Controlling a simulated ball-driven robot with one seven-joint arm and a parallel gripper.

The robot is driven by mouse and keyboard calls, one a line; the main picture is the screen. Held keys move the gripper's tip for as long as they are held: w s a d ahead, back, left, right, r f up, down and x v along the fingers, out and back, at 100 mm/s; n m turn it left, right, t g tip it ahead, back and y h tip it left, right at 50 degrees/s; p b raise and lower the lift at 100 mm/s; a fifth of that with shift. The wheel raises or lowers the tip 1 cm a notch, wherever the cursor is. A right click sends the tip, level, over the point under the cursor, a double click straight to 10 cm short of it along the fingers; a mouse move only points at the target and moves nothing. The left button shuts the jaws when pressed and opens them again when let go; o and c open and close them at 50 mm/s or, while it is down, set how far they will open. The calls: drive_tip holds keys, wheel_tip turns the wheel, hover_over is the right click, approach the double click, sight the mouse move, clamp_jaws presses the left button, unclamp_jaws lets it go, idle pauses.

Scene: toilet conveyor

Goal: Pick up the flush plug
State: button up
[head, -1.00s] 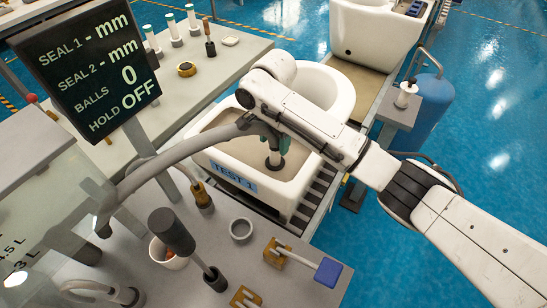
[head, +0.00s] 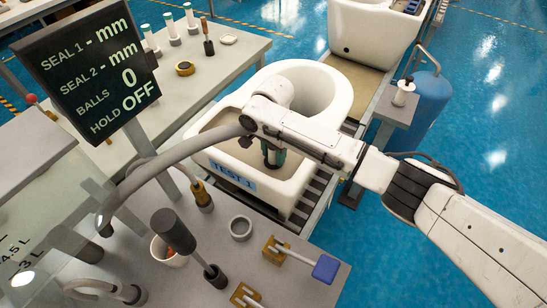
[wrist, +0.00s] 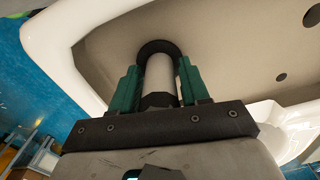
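The flush plug (wrist: 160,74) is a pale upright cylinder with a dark flange at its far end and a dark part near my gripper. It stands inside the open cistern (head: 283,185) marked TEST 1. In the wrist view my gripper (wrist: 161,82) has one green finger on each side of the plug, very close to it. Whether the fingers press on it I cannot tell. In the head view my gripper (head: 274,156) reaches down into the cistern, and my arm and fingers hide most of the plug.
The cistern's white walls surround my gripper closely, with the toilet bowl (head: 335,95) behind. A grey bench (head: 215,285) with several fittings and tools stands in front. The display (head: 90,70) is at the left. A blue tank (head: 426,100) stands at the right.

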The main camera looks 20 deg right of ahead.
clamp_jaws()
drive_tip(key=shift+r, duration=0.1)
